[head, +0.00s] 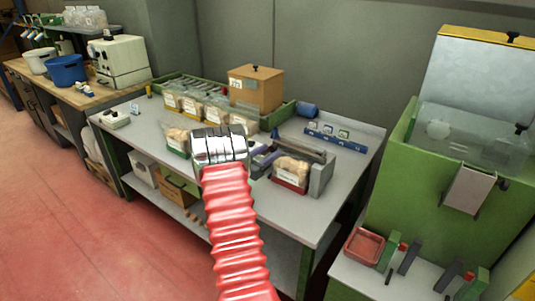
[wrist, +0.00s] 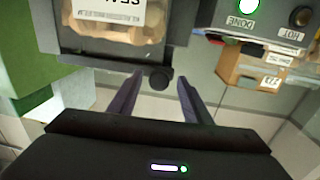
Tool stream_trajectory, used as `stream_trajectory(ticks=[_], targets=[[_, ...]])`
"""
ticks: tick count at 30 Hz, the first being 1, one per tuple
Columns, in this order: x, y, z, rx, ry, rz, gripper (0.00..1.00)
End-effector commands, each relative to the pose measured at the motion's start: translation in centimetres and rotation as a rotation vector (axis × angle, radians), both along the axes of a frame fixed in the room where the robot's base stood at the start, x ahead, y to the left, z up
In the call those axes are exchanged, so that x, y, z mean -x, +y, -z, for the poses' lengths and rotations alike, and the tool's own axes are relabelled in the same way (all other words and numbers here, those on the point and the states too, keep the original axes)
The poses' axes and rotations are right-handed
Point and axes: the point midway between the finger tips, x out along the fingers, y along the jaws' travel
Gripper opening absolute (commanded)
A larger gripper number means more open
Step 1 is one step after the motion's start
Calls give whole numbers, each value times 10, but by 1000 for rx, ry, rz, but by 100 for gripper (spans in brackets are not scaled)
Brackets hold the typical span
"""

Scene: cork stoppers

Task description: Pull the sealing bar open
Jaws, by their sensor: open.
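The grey bag sealer (head: 320,177) stands on the bench in the head view, with a labelled bag of corks (head: 291,171) at its front. In the wrist view the dark sealing bar (wrist: 105,48) runs across the bag (wrist: 118,18) and appears shut on it. Its round black knob (wrist: 159,78) sticks out towards me. My gripper (wrist: 161,83) is open, with one purple finger on each side of the knob and gaps showing. In the head view my gripper (head: 262,160) is partly hidden behind my wrist, just left of the sealer.
In the wrist view a green lamp (wrist: 249,5) marked DONE is lit; the HOT lamp (wrist: 300,16) is dark. Several filled bags (head: 205,108) and a wooden box (head: 256,88) stand behind my arm. A green machine (head: 440,165) is at right. The bench's front right is clear.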

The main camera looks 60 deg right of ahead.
Motion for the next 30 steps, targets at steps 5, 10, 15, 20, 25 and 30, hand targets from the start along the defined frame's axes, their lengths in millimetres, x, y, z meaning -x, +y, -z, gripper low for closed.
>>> stream_trajectory(ticks=[5,10,15,20,25,30], targets=[[0,-1,0,0,0,0,44],[0,0,0,0,0,0,38],[0,0,0,0,0,-1,26],[-1,0,0,0,0,-1,15],[-1,0,0,0,-1,-2,3],[-1,0,0,0,-1,-2,0]])
